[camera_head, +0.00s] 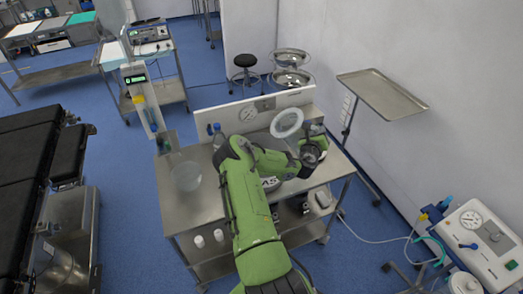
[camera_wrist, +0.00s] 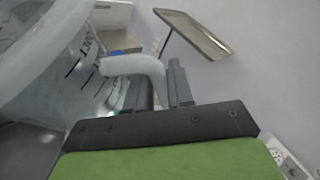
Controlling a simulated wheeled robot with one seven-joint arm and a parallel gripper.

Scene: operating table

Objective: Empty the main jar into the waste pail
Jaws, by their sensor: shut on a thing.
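My gripper (camera_head: 308,150) is shut on the handle of a clear jar with a pale round rim (camera_head: 287,123), over the back right of the steel cart. In the wrist view my gripper's fingers (camera_wrist: 168,88) close on the handle. The jar's graduated wall (camera_wrist: 90,62) fills the left side there. The jar's contents cannot be made out, nor whether it touches anything beneath. A clear round container (camera_head: 187,176) stands on the cart's left part. A metal cylinder (camera_head: 58,275) shows at the lower left. I cannot tell which is the waste pail.
The steel cart (camera_head: 190,215) has a raised back panel with a dial. A blue-capped bottle (camera_head: 218,135) stands near that panel. A steel tray stand (camera_head: 382,92) is at right. Bowls on a stand (camera_head: 292,58) are behind. Blue floor lies open left of the cart.

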